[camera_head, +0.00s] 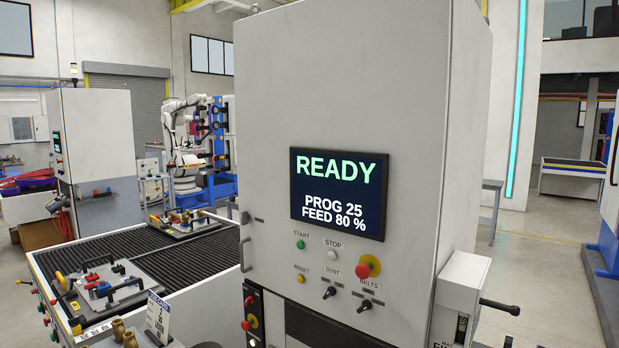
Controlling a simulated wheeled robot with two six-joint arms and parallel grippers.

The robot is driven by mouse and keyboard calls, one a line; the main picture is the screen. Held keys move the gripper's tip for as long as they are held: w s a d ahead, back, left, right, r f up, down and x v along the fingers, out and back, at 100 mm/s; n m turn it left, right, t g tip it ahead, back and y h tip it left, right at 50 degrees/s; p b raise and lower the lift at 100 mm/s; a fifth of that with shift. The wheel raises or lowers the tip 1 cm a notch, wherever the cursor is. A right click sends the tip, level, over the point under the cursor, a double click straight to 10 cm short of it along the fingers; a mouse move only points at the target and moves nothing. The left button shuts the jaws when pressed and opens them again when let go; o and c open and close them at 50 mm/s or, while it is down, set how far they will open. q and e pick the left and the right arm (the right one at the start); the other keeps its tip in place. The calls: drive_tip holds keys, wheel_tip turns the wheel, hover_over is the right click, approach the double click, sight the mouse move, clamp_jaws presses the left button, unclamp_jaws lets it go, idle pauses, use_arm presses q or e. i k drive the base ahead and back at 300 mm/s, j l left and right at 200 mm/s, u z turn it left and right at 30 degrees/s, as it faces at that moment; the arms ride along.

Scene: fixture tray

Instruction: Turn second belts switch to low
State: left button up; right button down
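The belts switch (365,304) is a small black rotary knob at the lower right of the grey cabinet's control panel, under the label "BELTS". Its lever looks tilted, but the position marks are too small to read. A similar black knob (329,292) sits to its left, under a label that is hard to read. I see only one switch labelled BELTS. Neither of my grippers is in view.
Above the belts switch is a red emergency button (368,266) on a yellow base. A screen (338,194) reads READY, PROG 25, FEED 80 %. Green, white and yellow buttons lie left. A grey box with a black handle (499,306) juts out right. A black conveyor (165,262) carries fixture trays.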

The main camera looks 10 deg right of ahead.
sight(366, 304)
drive_tip(key=i+j, duration=0.15)
drive_tip(key=i, duration=0.3)
drive_tip(key=i+j, duration=0.2)
drive_tip(key=i, duration=0.2)
drive_tip(key=i+j, duration=0.15)
drive_tip(key=i, duration=0.3)
drive_tip(key=z, duration=1.75)
